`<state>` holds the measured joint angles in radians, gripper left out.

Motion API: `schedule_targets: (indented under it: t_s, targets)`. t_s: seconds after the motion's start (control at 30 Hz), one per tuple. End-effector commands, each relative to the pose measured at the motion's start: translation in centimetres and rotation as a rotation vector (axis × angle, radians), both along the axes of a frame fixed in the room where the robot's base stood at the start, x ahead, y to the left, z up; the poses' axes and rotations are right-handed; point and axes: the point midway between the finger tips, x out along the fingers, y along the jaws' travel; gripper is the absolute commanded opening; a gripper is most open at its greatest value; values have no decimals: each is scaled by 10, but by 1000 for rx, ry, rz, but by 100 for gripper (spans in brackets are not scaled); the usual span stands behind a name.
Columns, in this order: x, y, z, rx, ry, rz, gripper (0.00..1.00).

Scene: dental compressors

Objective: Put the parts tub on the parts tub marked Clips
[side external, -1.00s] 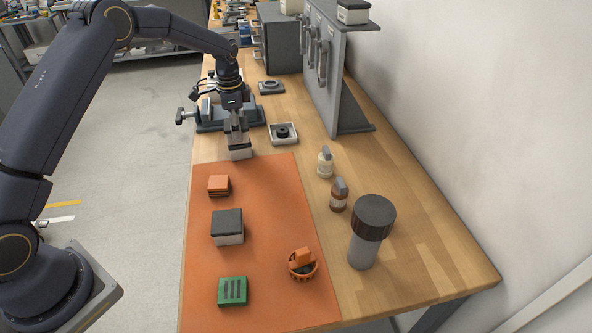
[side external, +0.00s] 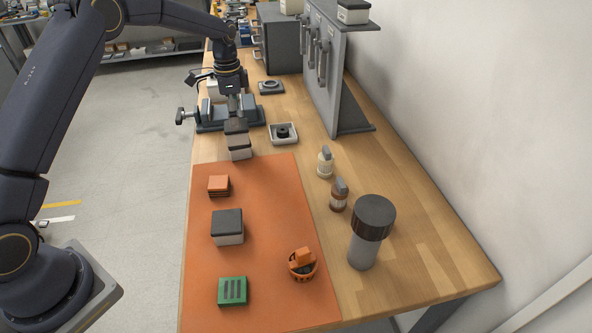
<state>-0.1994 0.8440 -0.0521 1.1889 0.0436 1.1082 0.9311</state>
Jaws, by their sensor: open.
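A dark-topped tub (side external: 236,127) shows just below my gripper (side external: 233,113), directly above a pale tub (side external: 240,154) beyond the far edge of the orange mat. I cannot tell whether the two touch. My gripper points down and is open; its fingertips are small and partly hidden at the upper tub. Another pale tub with a dark lid (side external: 227,227) stands on the mat nearer the camera. No label, including Clips, is readable.
A vise (side external: 252,110) stands close behind my gripper. A tray (side external: 283,133), two bottles and a black-capped cylinder (side external: 372,220) stand right.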

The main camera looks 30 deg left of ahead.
Motion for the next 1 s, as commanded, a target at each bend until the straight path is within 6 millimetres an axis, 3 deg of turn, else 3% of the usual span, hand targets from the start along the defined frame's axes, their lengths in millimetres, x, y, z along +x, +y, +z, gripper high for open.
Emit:
schedule_targets:
  t_s: [0.2,0.57,0.67,0.77,0.9,1.0]
  targets:
    - [1,0,52,1,-4,0,92]
    - [-10,-7,104,6,-22,28,92]
    - [-33,-20,137,15,-69,91,92]
    - [-74,-38,174,17,-136,191,92]
    - [-146,-59,208,-4,-238,350,92]
    - [-200,-72,216,-35,-309,462,92]
